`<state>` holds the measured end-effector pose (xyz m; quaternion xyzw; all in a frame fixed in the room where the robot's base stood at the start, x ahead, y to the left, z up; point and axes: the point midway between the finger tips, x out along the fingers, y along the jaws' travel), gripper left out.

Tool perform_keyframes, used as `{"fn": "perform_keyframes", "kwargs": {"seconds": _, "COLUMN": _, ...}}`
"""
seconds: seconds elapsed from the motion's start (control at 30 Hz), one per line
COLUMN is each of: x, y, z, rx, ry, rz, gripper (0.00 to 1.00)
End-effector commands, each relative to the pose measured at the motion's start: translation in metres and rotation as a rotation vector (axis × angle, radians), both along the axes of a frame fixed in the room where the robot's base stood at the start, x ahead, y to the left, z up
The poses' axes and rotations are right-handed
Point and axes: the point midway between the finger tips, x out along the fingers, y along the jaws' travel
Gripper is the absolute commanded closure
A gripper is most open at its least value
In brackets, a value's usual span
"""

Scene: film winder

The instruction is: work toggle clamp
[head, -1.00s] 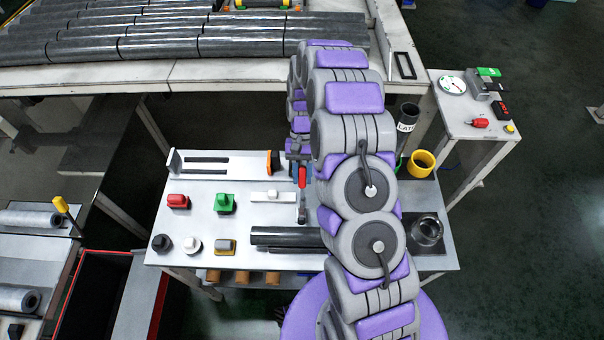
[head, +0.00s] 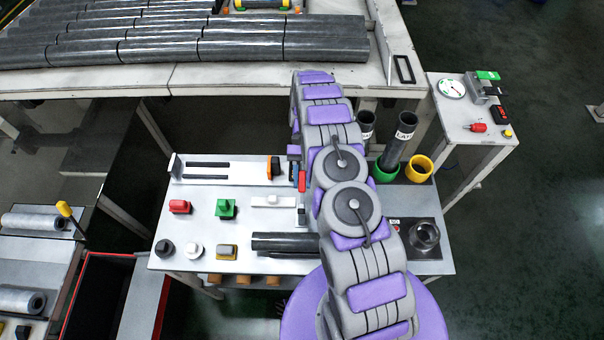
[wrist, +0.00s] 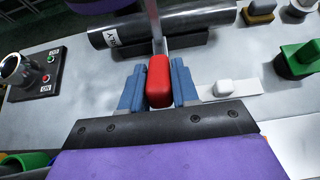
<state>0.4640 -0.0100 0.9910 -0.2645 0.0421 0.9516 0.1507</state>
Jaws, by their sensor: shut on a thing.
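The toggle clamp's red handle (wrist: 158,82) stands between the two blue fingers of my gripper (wrist: 158,72) in the wrist view. The fingers are shut on it, one on each side. In the head view, the red handle (head: 302,182) is at the middle of the white table, just left of my arm. A dark part of the clamp (head: 302,214) shows below it. My gripper is mostly hidden behind my arm in the head view. A grey metal bar of the clamp (wrist: 154,22) runs up beyond the handle in the wrist view.
A black labelled roll (wrist: 165,25) lies just beyond the handle. Upright dark tubes, a green ring (head: 385,173) and a yellow ring (head: 419,168) stand to the right.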

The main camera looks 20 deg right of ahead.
Motion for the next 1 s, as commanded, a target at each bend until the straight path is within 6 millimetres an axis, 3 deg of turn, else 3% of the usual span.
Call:
{"fn": "perform_keyframes", "kwargs": {"seconds": 0.7, "x": 0.0013, "y": 0.0007, "z": -0.0023, "rx": 0.012, "ry": 0.028, "rz": -0.001, "gripper": 1.0}}
{"fn": "perform_keyframes", "kwargs": {"seconds": 0.73, "x": 0.0013, "y": 0.0006, "z": -0.0024, "rx": 0.012, "ry": 0.028, "rz": -0.001, "gripper": 0.67}}
{"fn": "perform_keyframes", "kwargs": {"seconds": 0.9, "x": 0.0, "y": 0.0005, "z": -0.0021, "rx": 0.011, "ry": 0.029, "rz": 0.0, "gripper": 0.51}}
{"fn": "perform_keyframes", "kwargs": {"seconds": 1.0, "x": -0.001, "y": 0.0004, "z": -0.0017, "rx": 0.011, "ry": 0.029, "rz": 0.0, "gripper": 0.49}}
